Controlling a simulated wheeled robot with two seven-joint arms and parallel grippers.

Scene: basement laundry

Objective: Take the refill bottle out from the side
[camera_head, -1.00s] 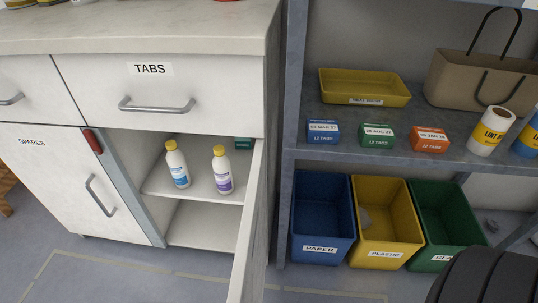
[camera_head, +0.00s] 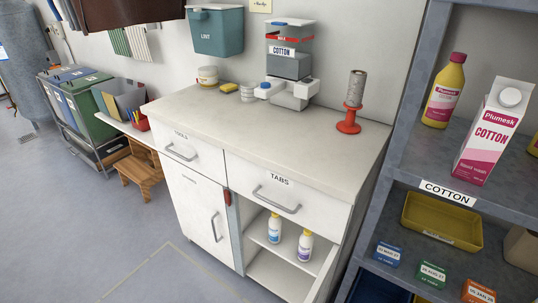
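No label reading refill shows, so I cannot tell which bottle is meant. A white bottle with a blue label (camera_head: 274,228) and a white bottle with a purple label (camera_head: 305,246) stand upright on the inner shelf of the open cupboard (camera_head: 262,258) under the TABS drawer. Both have yellow caps. A yellow Plumesk bottle (camera_head: 444,92) with a dark red cap stands on the right-hand shelf. Beside it is a white and pink Plumesk COTTON carton (camera_head: 489,135). A dispenser labelled COTTON (camera_head: 287,75) stands on the counter. Neither of my grippers is in view.
A red spindle holder (camera_head: 349,122) stands on the counter (camera_head: 240,118). A yellow tray (camera_head: 440,222) and small boxes sit on the lower shelf.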

